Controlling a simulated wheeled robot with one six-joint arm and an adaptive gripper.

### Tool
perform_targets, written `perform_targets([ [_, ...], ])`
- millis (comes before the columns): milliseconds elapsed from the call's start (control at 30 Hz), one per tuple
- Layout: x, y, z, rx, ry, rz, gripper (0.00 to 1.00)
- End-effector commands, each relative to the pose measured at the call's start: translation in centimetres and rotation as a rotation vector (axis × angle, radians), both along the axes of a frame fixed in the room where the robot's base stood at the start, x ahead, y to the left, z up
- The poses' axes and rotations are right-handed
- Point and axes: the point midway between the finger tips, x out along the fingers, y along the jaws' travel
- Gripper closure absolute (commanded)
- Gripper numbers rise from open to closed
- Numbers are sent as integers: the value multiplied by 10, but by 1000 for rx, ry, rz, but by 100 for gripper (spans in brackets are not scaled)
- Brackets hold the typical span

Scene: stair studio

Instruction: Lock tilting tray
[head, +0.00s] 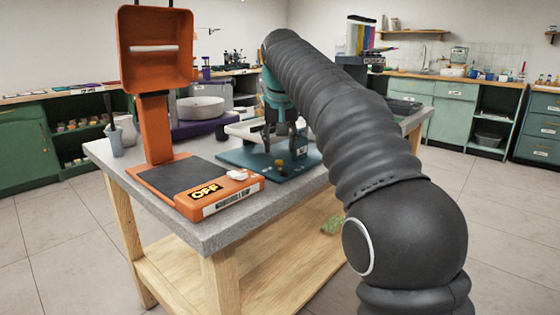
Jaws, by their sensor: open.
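My arm hides part of the device's right side.
The wooden workbench (192,231) also holds a grey cup (114,141) at its left edge and a round white bowl (201,107) at the back. Green cabinets (24,148) line the walls. The tiled floor in front is clear.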

Motion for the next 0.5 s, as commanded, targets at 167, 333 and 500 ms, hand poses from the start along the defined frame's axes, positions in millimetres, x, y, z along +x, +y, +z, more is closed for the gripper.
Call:
perform_targets([
  [167, 10, 1, -27, 0, 1, 0, 53],
  [333, 16, 2, -39, 0, 0, 0, 53],
  [500, 18, 2, -43, 0, -1, 0, 53],
])
